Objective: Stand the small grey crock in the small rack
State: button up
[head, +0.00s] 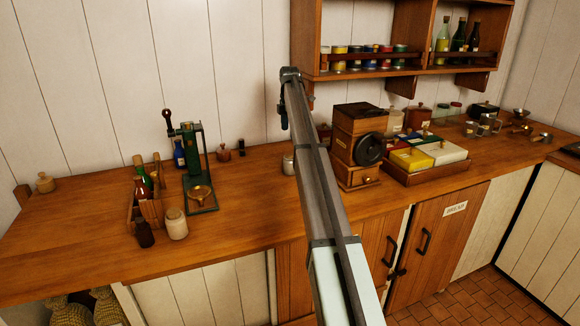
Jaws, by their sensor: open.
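A small grey crock (288,163) stands on the wooden counter just left of my arm, which partly hides it. A pale, cream-grey jar (176,224) stands farther left at the front, beside a small wooden rack (151,212) holding bottles. My arm reaches up across the middle of the view. My gripper (284,122) hangs at its far end, above the back of the counter, with the fingers mostly hidden by the arm. It is open and apart from the crock, and I see nothing held in it.
A green metal stand (195,165) with a brass dish is right of the rack. A dark bottle (145,233) stands in front of the rack. A wooden grinder (357,145) and a tray of boxes (428,171) stand right of my arm. A wall shelf (400,66) overhangs the counter. The counter's left end is mostly clear.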

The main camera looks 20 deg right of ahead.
aim_at(290, 156)
notch_tip(290, 156, down, 8)
jog(key=shift+f, duration=0.1)
jog(key=shift+w+d+f, duration=0.1)
jog(key=shift+f, duration=1.3)
jog(key=shift+w+d+f, duration=0.1)
jog(key=shift+f, duration=1.3)
jog(key=shift+r, duration=0.1)
jog(key=c, duration=1.6)
